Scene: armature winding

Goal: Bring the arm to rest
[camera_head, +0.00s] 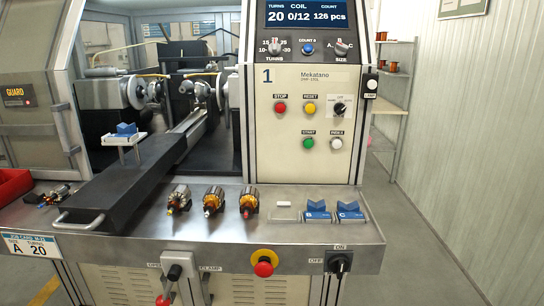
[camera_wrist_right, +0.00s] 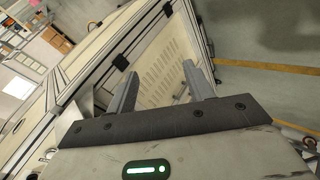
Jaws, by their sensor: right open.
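My right gripper (camera_wrist_right: 160,72) shows in the right wrist view. Its two grey fingers stand wide apart with nothing between them. Behind them are the slotted pale panel (camera_wrist_right: 172,75) and metal frame of a cabinet, and I cannot tell how far off these are. Neither of my arms shows in the head view. My left gripper is in neither view.
The winding machine's control panel (camera_head: 305,120) stands above a steel bench (camera_head: 225,235). Three armatures lie along the bench, one of them here (camera_head: 214,200), beside two blue V-blocks marked B (camera_head: 317,216) and C (camera_head: 350,216). A red bin (camera_head: 14,185) is at left. Floor at right is clear.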

